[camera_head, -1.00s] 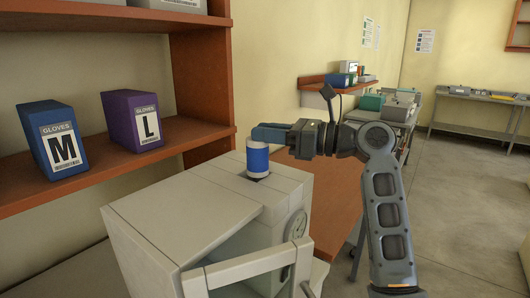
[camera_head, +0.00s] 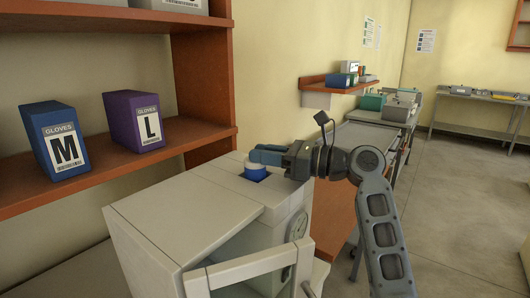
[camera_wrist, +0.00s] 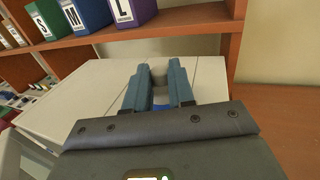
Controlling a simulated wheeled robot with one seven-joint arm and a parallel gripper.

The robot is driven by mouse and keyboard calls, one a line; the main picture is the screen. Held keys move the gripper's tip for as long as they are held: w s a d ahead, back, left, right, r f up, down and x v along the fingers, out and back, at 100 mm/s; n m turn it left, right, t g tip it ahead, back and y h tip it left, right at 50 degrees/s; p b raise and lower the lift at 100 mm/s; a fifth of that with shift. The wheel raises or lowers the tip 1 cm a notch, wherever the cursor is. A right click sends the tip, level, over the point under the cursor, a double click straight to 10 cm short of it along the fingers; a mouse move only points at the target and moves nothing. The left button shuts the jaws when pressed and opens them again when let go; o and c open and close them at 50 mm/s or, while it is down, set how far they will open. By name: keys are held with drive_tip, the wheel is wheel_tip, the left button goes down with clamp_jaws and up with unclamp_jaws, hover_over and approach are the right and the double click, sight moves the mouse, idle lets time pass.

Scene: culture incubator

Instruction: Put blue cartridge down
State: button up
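The blue cartridge (camera_head: 255,173), with a pale top band, sits low at a dark opening in the top of the pale grey incubator (camera_head: 175,212). Its lower part is hidden below the top surface. My gripper (camera_head: 262,156) is at its upper end, with blue fingers on either side. In the wrist view the fingers (camera_wrist: 159,82) flank the cartridge, whose blue part (camera_wrist: 161,99) shows between them. They look shut on it. I cannot tell whether the cartridge rests on the bottom of the opening.
A wooden shelf (camera_head: 120,176) with a blue M glove box (camera_head: 56,140) and a purple L glove box (camera_head: 137,122) stands at the left, behind the incubator. The incubator's door frame (camera_head: 250,268) stands open in front. Benches and a small wall shelf (camera_head: 340,87) are farther back.

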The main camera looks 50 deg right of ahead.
drive_tip(key=o, duration=0.5)
drive_tip(key=shift+c, duration=0.2)
drive_tip(key=shift+r, duration=0.2)
drive_tip(key=b+v, duration=0.1)
drive_tip(key=v, duration=1.1)
drive_tip(key=shift+b, duration=0.4)
